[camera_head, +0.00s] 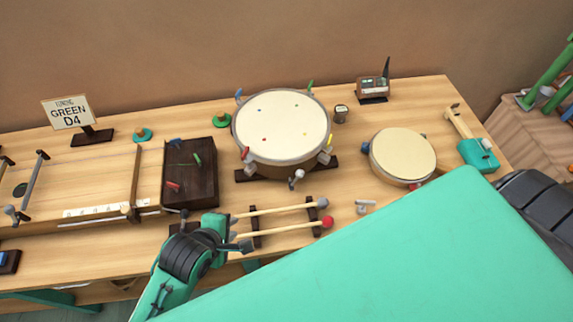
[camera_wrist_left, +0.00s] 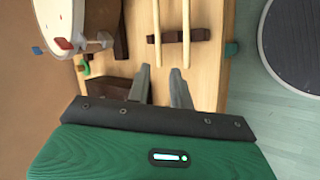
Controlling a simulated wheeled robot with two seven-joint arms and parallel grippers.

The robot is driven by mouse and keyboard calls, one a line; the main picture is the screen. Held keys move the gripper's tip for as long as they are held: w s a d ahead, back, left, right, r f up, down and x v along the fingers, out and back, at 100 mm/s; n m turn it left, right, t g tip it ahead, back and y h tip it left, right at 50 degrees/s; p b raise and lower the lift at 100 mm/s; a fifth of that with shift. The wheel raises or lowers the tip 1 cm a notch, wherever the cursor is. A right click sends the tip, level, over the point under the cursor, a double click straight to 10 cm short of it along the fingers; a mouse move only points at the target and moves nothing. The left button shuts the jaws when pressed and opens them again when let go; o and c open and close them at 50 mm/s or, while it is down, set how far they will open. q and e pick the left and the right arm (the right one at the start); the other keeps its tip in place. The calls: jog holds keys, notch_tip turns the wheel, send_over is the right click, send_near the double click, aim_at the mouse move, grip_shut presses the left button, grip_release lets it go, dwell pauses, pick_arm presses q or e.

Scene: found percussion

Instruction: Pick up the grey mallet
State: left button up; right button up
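The grey mallet (camera_head: 275,210) lies on a low dark rack, its grey head to the right and its pale wooden handle pointing left. The red-headed mallet (camera_head: 285,230) lies beside it, nearer the table's front. My left gripper (camera_head: 238,233) is at the handle ends. In the left wrist view the left gripper (camera_wrist_left: 160,78) is open and empty. The grey mallet's handle (camera_wrist_left: 157,28) ends near the gap between the fingertips. The red mallet's handle (camera_wrist_left: 186,30) ends near the right fingertip. Both heads are outside the wrist view. My right gripper is out of view.
A large drum (camera_head: 281,125) stands behind the mallets, with a dark box (camera_head: 190,173) to its left. A smaller drum (camera_head: 402,155) and a small grey part (camera_head: 365,207) are to the right. A large teal surface, apparently mine, covers the lower right.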

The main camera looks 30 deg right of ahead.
pick_arm(q)
jog(key=s+d+n, duration=0.1)
jog(key=d+n, duration=0.1)
send_near(263, 214)
jog(key=f, duration=0.1)
jog(key=w+d+f, duration=0.1)
jog(key=shift+w+d+f+n+h+p, duration=0.2)
jog(key=shift+d+f+n+h+p, duration=0.05)
jog(key=shift+f+n+h+p, duration=0.1)
jog(key=shift+w+d+f, duration=0.3)
jog(key=shift+d+f, duration=0.05)
jog(key=p+x, duration=0.1)
jog(key=x, duration=0.2)
jog(key=shift+w+a, duration=0.1)
jog(key=shift+w, duration=0.05)
jog(key=shift+w+d+f, duration=0.15)
jog(key=shift+d+f, duration=0.2)
jog(key=shift+f, duration=0.2)
grip_shut()
